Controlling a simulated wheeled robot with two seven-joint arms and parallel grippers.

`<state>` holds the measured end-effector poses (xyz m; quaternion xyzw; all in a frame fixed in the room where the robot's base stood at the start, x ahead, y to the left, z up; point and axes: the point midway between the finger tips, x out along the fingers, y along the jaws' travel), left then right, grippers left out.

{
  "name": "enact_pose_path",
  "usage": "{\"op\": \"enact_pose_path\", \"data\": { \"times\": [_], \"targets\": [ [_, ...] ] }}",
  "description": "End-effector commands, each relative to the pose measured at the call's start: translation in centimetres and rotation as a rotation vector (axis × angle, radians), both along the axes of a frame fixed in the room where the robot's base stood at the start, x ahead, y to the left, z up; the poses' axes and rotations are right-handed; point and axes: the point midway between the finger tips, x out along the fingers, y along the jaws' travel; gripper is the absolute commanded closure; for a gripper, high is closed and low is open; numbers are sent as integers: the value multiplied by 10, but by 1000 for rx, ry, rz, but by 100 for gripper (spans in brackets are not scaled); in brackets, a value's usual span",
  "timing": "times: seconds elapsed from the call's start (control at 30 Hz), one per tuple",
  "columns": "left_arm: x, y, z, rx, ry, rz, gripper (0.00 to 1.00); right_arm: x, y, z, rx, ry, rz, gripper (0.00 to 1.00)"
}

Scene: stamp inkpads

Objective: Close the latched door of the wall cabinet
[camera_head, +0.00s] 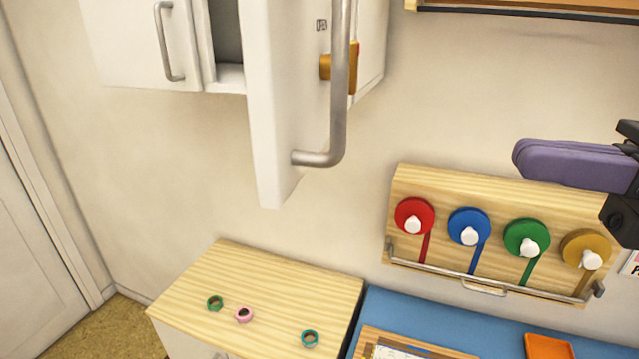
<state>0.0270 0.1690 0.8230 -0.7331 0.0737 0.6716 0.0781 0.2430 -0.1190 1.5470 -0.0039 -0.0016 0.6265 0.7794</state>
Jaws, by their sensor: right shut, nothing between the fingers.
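The white wall cabinet (225,75) is at the top, mounted on the wall. Its right door (272,110) stands open, swung out towards me, with part of the dark inside showing to its left. A long grey bar handle (340,90) is on this door. An orange latch piece (351,72) shows partly behind the handle. The cabinet's left door (135,45), with a smaller handle (164,40), looks shut. My right gripper (522,158), with purple fingers, is at the right edge, shut and empty, well apart from the door. My left gripper is out of view.
A wooden rack (400,185) with several coloured tape reels hangs on the wall below my right gripper. A wooden-topped cabinet (255,280) with three small rings stands below the door. A shelf (530,12) is at top right. The wall between is clear.

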Motion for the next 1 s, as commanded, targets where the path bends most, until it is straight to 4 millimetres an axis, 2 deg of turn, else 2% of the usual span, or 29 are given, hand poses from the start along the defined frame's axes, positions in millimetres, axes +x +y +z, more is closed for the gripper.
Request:
{"op": "enact_pose_path", "data": {
  "times": [0.17,0.4,0.6,0.8,1.0],
  "targets": [
    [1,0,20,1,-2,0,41,4,27,7,0,-2,6,100],
    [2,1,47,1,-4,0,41,15,79,8,5,3,10,100],
    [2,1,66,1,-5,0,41,24,116,7,6,6,9,100],
    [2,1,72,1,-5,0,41,28,133,4,5,5,6,100],
    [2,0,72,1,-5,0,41,29,135,2,5,5,5,100]
  ]
}}
